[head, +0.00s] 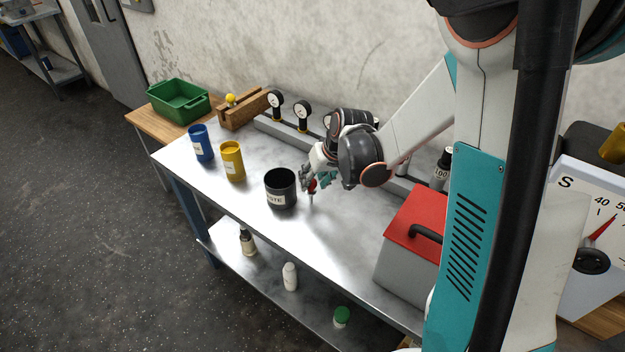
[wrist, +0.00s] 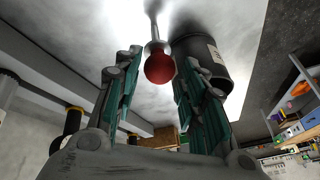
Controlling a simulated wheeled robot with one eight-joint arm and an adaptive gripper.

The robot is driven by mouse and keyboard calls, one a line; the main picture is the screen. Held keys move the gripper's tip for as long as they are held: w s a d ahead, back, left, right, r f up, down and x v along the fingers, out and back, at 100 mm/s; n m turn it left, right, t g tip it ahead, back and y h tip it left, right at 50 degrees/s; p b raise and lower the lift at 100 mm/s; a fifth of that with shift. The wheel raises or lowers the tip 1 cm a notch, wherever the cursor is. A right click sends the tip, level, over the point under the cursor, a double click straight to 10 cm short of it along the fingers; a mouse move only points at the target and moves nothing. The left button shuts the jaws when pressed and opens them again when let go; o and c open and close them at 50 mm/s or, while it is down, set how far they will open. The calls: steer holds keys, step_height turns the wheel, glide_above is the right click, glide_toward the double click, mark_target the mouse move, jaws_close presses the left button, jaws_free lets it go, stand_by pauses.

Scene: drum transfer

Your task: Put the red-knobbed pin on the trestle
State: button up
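The red-knobbed pin (head: 312,187) stands about upright on the metal bench, right of the black waste pot. In the wrist view its red knob (wrist: 160,68) sits between my two fingers, with gaps visible on both sides, and its thin metal shaft runs to the bench top. My gripper (head: 316,181) is open around or just by the knob; it also shows in the wrist view (wrist: 161,57). A wooden block that looks like the trestle (head: 251,108) stands at the back left of the bench, with a yellow-knobbed pin (head: 230,99) at its left end.
The black waste pot (head: 281,197) stands close left of my gripper. Yellow (head: 232,163) and blue (head: 201,147) cups are farther left. Gauges (head: 303,109) line the back. A red-lidded box (head: 415,225) stands at right. The front of the bench is clear.

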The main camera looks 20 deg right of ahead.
steer(key=p+v, duration=0.3)
steer(key=v, duration=0.7)
steer(key=shift+a+r, duration=0.1)
